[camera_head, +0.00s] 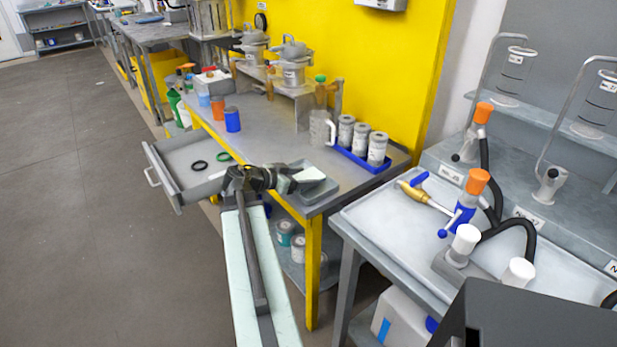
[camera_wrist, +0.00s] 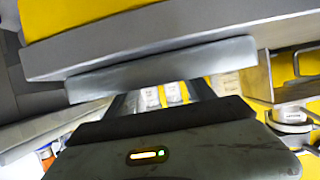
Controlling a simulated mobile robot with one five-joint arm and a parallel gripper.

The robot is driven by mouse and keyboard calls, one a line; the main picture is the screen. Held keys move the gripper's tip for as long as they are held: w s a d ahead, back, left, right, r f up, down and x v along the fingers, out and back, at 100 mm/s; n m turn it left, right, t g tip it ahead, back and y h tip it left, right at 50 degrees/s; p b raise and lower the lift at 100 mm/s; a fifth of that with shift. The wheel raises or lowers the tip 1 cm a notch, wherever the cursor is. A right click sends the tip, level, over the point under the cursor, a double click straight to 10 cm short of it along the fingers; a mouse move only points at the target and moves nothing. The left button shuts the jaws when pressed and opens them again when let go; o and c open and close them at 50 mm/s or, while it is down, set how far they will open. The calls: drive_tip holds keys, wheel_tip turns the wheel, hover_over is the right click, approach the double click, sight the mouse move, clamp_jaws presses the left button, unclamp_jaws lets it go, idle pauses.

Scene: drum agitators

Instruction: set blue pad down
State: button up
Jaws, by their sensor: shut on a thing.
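My gripper (camera_head: 292,180) is at the near right corner of the grey workbench (camera_head: 265,150), its tip pointing right. In the wrist view a flat grey slab (camera_wrist: 165,68) lies across my fingers (camera_wrist: 162,98), and they are shut on it. I take it for the blue pad, though it looks grey rather than clearly blue. In the head view a grey, tray-like flat piece (camera_head: 322,193) and a pale block (camera_head: 309,174) show at my fingertips by the bench corner. I cannot tell whether the slab touches the bench.
A blue tray (camera_head: 366,168) with several grey cans stands behind. A clear jug (camera_head: 320,128) and a blue cup (camera_head: 232,120) are on the bench. An open drawer (camera_head: 183,165) juts out left. A sink-like bench (camera_head: 375,215) with valves stands right. The bench middle is clear.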

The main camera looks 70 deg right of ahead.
drive_tip(key=shift+f, duration=0.35)
drive_tip(key=o, duration=1.4)
drive_tip(key=shift+o, duration=0.2)
drive_tip(key=shift+r, duration=0.15)
drive_tip(key=shift+a+r+p, duration=0.1)
drive_tip(key=shift+r+p, duration=0.15)
drive_tip(key=shift+p, duration=0.2)
drive_tip(key=p+v, duration=0.4)
drive_tip(key=v, duration=0.7)
drive_tip(key=shift+w+a, duration=0.15)
drive_tip(key=shift+w, duration=0.25)
